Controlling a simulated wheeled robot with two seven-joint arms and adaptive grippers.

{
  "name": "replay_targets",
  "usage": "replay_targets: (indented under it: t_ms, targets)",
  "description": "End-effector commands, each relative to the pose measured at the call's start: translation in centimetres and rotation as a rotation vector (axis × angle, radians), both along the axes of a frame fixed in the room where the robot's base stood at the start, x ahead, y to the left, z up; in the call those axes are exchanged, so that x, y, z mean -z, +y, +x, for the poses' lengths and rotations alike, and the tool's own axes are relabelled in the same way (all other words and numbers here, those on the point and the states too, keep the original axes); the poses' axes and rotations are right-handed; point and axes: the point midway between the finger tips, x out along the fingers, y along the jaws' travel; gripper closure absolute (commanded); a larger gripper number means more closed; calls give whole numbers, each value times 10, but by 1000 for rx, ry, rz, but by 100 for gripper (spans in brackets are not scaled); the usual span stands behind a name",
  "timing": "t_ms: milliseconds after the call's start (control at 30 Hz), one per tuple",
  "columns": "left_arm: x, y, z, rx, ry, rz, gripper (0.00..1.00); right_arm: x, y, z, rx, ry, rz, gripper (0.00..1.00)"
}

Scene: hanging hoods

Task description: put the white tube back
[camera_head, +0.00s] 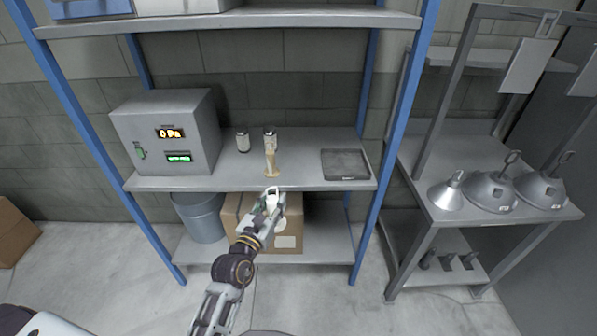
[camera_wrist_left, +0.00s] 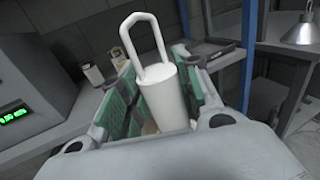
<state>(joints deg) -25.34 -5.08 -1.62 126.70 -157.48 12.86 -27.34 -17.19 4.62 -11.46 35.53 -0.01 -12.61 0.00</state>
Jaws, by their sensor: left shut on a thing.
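The white tube (camera_wrist_left: 165,97) has a loop handle on its top end and stands between the green-padded fingers of my left gripper (camera_wrist_left: 160,100) in the left wrist view. The gripper is shut on it. In the head view my left gripper (camera_head: 269,205) is in front of the middle shelf's front edge, with the white tube (camera_head: 273,198) small at its tip. The tube's lower part is hidden by the gripper. My right gripper is in neither view.
The middle shelf (camera_head: 225,182) carries a grey box with lit displays (camera_head: 165,135), a small can (camera_head: 242,140), a tan stand (camera_head: 270,162) with a light top, and a dark flat tray (camera_head: 345,164). Below are a bucket (camera_head: 200,218) and a carton (camera_head: 289,242). Metal hoods (camera_head: 490,192) stand right.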

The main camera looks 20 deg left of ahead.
Motion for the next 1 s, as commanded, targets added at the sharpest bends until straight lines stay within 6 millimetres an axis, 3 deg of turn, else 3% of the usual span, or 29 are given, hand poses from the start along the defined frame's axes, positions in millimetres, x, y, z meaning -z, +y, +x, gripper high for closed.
replay_targets:
  t_ms: [233, 567, 1000]
  targets:
    - [56, 0, -18, -35, 3, 0, 100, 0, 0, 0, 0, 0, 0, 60]
    - [109, 0, -35, -71, 1, 1, 100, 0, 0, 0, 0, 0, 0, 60]
    - [104, -1, -34, -66, -24, -4, 100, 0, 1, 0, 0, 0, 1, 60]
